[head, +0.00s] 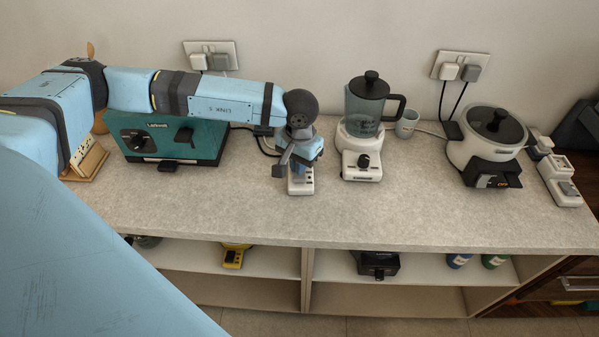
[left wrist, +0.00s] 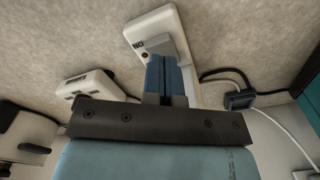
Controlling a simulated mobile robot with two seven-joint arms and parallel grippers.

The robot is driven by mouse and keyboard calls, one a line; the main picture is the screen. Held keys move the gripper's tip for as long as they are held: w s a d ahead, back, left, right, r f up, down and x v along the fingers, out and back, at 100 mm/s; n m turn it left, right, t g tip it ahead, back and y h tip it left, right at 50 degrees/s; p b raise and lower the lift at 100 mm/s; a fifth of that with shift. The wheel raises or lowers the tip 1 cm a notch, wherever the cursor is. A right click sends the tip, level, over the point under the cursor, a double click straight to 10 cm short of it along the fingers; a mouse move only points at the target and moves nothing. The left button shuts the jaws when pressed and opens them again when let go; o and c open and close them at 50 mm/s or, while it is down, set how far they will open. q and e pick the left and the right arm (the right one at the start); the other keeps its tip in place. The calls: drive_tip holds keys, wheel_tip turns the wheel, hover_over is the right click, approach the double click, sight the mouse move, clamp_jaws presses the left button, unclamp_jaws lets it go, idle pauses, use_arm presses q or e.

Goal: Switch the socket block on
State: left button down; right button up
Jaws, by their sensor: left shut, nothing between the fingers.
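A white socket block (head: 300,184) lies on the counter under my left gripper (head: 301,166). In the left wrist view the block (left wrist: 151,24) shows a dark marking near its end and a grey part just beyond the fingertips. My left gripper (left wrist: 168,64) is shut and empty, with its blue fingertips over the block. I cannot tell whether they touch it. The fingers hide the block's middle. A second white socket block (head: 562,180) lies at the counter's right end. My right gripper is not in view.
A teal toaster (head: 205,143) stands left of the gripper, and a blender (head: 360,135) stands close on its right. A cooker (head: 486,140) and a grey cup (head: 407,124) are farther right. A dark plug (left wrist: 239,101) with cables lies beside the block. The front counter strip (head: 240,215) is clear.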

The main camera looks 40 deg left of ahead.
use_arm(q)
drive_tip(key=shift+f+b, duration=1.1)
drive_tip(key=shift+f, duration=0.2)
idle(0.4)
drive_tip(key=shift+r+p, duration=0.55)
drive_tip(key=shift+r, duration=0.7)
drive_tip(key=shift+r+p, duration=0.85)
drive_tip(key=shift+r, duration=1.45)
